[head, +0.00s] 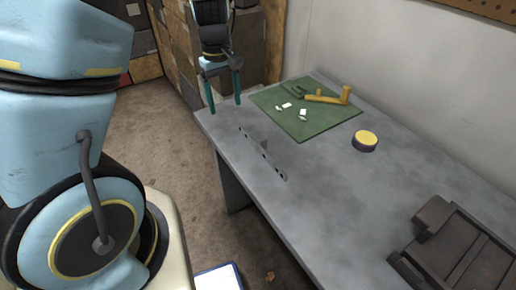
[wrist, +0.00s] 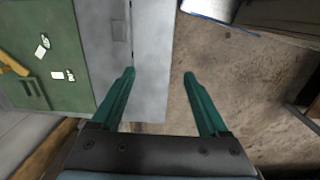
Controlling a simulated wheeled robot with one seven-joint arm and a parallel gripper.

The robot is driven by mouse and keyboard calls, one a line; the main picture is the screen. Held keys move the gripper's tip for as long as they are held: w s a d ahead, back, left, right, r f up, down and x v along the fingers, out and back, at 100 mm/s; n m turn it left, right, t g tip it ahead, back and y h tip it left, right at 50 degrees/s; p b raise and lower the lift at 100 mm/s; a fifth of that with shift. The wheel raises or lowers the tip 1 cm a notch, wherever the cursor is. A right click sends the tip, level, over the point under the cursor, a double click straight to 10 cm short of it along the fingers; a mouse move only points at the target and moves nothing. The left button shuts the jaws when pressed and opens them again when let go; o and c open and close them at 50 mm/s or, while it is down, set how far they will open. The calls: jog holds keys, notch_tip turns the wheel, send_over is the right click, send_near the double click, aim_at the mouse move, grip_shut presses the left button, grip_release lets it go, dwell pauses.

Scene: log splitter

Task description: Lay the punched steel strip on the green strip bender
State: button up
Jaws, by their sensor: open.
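The punched steel strip (head: 264,153) appears as a narrow grey piece with a row of dark holes, lying on the grey table near its left edge. Its grey nearly matches the tabletop, so its outline is hard to see. My gripper (head: 226,106) is open and empty, by the table's far left corner, apart from the strip. In the wrist view its two teal fingers (wrist: 159,74) are spread, with floor and the table edge behind them.
A green mat (head: 310,125) on the far part of the table holds a yellow tool (head: 325,98), small white pieces and dark green bars. A round yellow-topped tin (head: 366,138) stands right of it. The table's (head: 330,200) middle is clear. Stacked boxes stand behind my gripper.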

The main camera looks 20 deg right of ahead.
jog(key=b, duration=0.2)
send_near(259, 136)
jog(key=shift+s+d+f, duration=0.1)
jog(key=shift+s+d, duration=0.05)
jog(key=shift+d, duration=0.05)
notch_tip(259, 136, down, 10)
jog(key=shift+f+p, duration=0.2)
jog(key=shift+p, duration=0.85)
jog(key=shift+c, duration=0.3)
grip_shut()
